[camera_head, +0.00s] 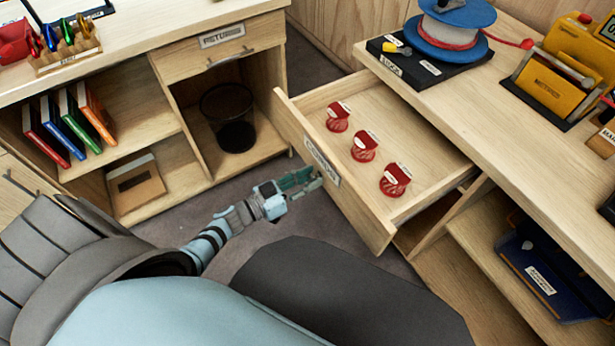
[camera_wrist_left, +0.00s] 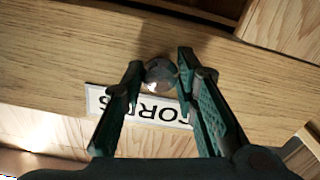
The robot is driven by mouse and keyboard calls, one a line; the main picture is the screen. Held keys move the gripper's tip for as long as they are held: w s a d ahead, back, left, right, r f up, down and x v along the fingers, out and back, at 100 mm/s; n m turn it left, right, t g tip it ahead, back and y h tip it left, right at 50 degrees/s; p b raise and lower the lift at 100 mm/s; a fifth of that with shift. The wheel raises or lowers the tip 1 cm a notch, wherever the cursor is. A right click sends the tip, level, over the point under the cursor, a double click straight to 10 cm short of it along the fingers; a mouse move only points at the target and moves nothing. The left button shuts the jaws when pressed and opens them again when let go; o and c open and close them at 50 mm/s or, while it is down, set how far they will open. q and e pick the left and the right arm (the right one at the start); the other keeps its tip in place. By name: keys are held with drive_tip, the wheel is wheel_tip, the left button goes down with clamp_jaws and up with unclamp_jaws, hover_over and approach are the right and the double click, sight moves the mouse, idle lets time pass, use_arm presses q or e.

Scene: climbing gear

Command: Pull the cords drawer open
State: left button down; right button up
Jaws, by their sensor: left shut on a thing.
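The cords drawer (camera_head: 382,222) stands pulled out from the right-hand bench in the head view, with three red cord bundles (camera_head: 364,146) in it. Its front carries a label (camera_head: 322,163), which the left wrist view shows upside down as "CORDS" (camera_wrist_left: 152,113). My left gripper (camera_head: 313,181) is at the outer face of the drawer front. In the left wrist view its two green-padded fingers are shut on a round, shiny knob (camera_wrist_left: 161,76) beside the label. The knob is hidden by the fingers in the head view. My right gripper is in neither view.
The bench top (camera_head: 508,100) holds a cord reel (camera_head: 455,22) and a yellow device (camera_head: 553,82). At the left stands another cabinet with a closed drawer (camera_head: 222,56), a wire bin (camera_head: 232,117) and books (camera_head: 82,122). Grey floor lies between the cabinets.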

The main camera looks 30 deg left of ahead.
use_arm(q)
drive_tip(key=c, duration=1.2)
unclamp_jaws()
drive_tip(key=shift+c, duration=0.2)
drive_tip(key=v, duration=1.2)
